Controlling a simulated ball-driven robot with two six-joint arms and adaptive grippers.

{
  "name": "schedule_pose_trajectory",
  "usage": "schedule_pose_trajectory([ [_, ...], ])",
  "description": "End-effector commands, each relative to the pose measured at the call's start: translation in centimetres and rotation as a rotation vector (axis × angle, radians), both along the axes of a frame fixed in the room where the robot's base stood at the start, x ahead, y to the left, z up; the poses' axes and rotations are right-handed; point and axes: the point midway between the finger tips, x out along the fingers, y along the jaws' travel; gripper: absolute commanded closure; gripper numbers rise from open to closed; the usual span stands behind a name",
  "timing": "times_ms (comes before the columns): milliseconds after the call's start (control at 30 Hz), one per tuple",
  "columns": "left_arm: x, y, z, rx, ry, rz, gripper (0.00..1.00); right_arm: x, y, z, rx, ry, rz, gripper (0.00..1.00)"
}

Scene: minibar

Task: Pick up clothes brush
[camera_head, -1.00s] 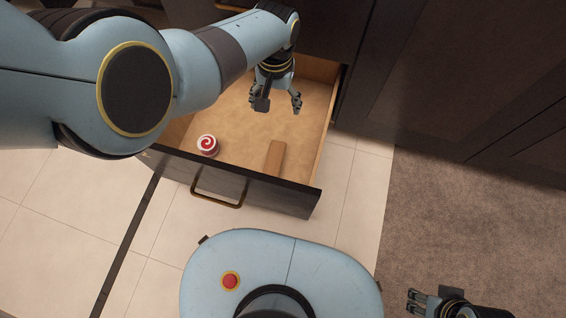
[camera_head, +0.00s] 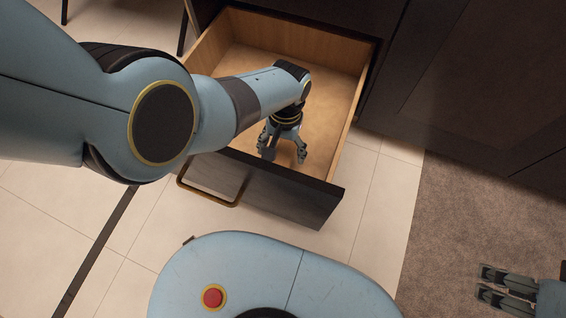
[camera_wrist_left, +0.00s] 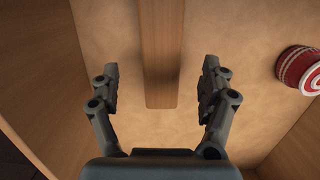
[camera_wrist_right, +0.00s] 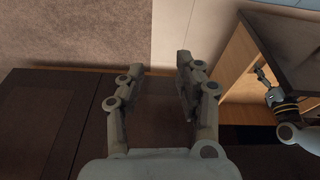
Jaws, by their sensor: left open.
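The clothes brush (camera_wrist_left: 160,60) looks like a long brown wooden bar on the drawer floor in the left wrist view. It lies between the open fingers of my left gripper (camera_wrist_left: 160,90), which do not appear to touch it. In the head view my left gripper (camera_head: 283,150) reaches down inside the drawer near its front wall, and the brush is hidden there. My right gripper (camera_head: 505,288) is open and empty at the lower right, over the carpet; its spread fingers also show in the right wrist view (camera_wrist_right: 185,85).
The open drawer (camera_head: 230,52) has wooden walls and a dark front with a handle (camera_head: 210,197). A red and white round item (camera_wrist_left: 300,68) lies on the drawer floor to the right in the left wrist view. Dark cabinets (camera_head: 470,70) stand to the right.

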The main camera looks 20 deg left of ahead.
Motion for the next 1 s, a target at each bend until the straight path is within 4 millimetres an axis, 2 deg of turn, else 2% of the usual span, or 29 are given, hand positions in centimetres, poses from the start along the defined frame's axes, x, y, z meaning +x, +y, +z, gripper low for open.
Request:
schedule_pose_trajectory([
  [167,-0.1,0.0,-1.3,0.0,0.0,0.0,0.21,0.4,0.3,0.3,0.008,-0.033,0.003,0.66],
  [267,-0.2,0.1,-2.8,0.0,0.003,0.0,0.21,1.1,0.6,-0.1,0.016,-0.091,0.003,0.66],
  [600,-0.2,0.2,-5.1,0.0,0.001,0.0,0.21,2.8,0.5,-4.1,0.019,-0.315,0.004,0.66],
  [1000,-0.2,0.2,-5.6,0.0,-0.002,0.0,0.21,3.2,0.5,-4.6,0.019,-0.395,0.007,0.66],
])
